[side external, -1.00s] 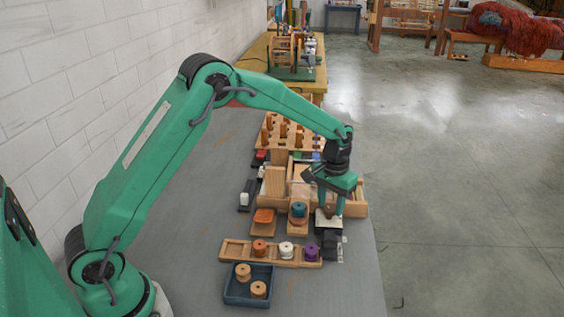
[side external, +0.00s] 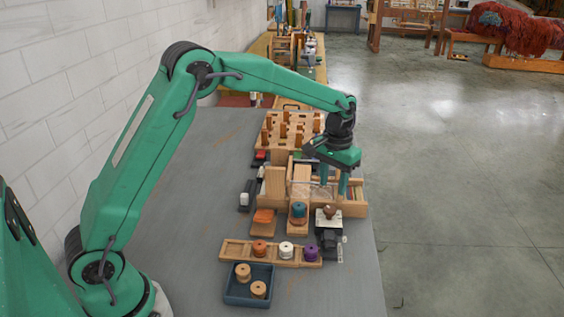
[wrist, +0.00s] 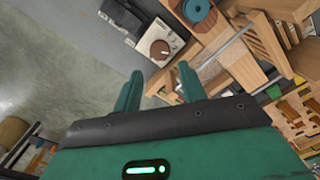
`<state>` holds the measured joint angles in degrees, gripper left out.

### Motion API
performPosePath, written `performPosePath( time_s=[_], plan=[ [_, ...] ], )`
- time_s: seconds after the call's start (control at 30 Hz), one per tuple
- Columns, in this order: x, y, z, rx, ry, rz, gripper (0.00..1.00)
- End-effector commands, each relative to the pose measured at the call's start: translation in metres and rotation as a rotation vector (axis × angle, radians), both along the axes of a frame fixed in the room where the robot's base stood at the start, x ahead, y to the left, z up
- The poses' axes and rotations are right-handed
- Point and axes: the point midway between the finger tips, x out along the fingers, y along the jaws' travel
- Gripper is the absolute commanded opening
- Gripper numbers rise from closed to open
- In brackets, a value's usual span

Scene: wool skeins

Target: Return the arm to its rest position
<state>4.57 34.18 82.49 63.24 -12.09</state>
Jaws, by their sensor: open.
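My gripper (side external: 333,190) is open and empty, pointing down above the right side of the grey table. It also shows in the wrist view (wrist: 160,88), with its two green fingers apart and nothing between them. A dark device (side external: 328,236) with a pale top plate and a round brown knob (side external: 329,212) stands just in front of the gripper and clear of it. The knob (wrist: 160,50) shows beyond the fingertips in the wrist view. My arm is bent high over the table.
A wooden rail (side external: 232,248) holds orange, white and purple spools. A blue tray (side external: 231,298) with wooden spools lies in front of it. A teal spool (side external: 298,210) and wooden boxes (side external: 275,182) stand left of the gripper. A peg rack (side external: 290,145) is behind. The table's left side is clear.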

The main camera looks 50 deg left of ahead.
Motion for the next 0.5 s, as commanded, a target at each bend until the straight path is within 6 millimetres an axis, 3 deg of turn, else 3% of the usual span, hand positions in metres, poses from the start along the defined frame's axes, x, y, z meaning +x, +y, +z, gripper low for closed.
performPosePath(
  time_s=[0.23, 0.5],
  plan=[
    [-0.007, 0.002, 0.013, -0.002, -0.017, -0.003, 0.41],
    [-0.037, 0.009, 0.053, -0.004, -0.075, -0.019, 0.41]
  ],
)
